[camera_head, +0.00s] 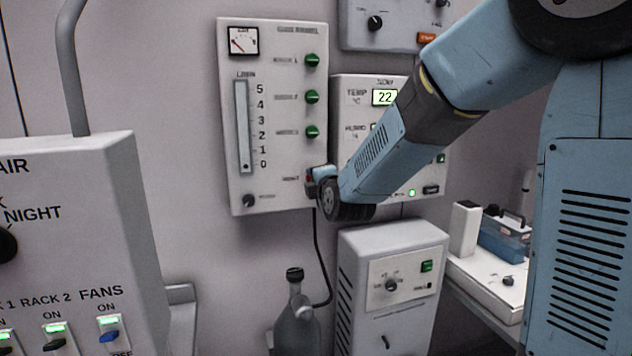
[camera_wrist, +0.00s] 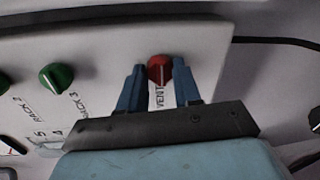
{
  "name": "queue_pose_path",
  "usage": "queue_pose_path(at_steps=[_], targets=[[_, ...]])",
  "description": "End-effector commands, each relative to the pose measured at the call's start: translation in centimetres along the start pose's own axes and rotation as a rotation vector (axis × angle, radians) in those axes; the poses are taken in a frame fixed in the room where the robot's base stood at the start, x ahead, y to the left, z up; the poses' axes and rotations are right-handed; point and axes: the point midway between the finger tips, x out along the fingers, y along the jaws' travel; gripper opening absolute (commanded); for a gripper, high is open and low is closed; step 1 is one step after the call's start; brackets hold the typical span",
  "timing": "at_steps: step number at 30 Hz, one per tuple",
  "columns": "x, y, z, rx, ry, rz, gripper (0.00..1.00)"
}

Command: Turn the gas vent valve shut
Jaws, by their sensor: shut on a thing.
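The gas panel (camera_head: 283,180) hangs on the wall with a flow gauge and several green knobs. Its vent valve is a red knob (camera_wrist: 159,69) with the label VENT beside it in the wrist view. My gripper (camera_wrist: 159,80) has one blue finger on each side of the red knob and is shut on it. In the head view my gripper (camera_head: 313,180) is at the panel's lower right corner, and the knob is mostly hidden by it. The green rack 3 knob (camera_wrist: 56,77) is to the left in the wrist view.
A temperature panel (camera_head: 345,95) is on the wall right behind my arm. A control box with switches (camera_head: 75,250) stands at the left front. Below are a gas bottle (camera_head: 298,330) with a black hose and a white unit (camera_head: 405,240). A side table (camera_head: 475,275) holds a blue box.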

Motion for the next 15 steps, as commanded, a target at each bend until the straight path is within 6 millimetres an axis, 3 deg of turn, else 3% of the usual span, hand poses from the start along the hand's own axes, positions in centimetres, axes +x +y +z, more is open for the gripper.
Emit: queue_pose_path(at_steps=[10, 11, 15], targets=[[-0.07, -0.48, -0.42, -0.004, 0.008, -0.011, 0.03], [-0.07, -0.50, -0.41, -0.004, 0.008, -0.011, 0.35], [-0.05, -0.39, -0.29, -0.003, 0.006, -0.009, 0.48]])
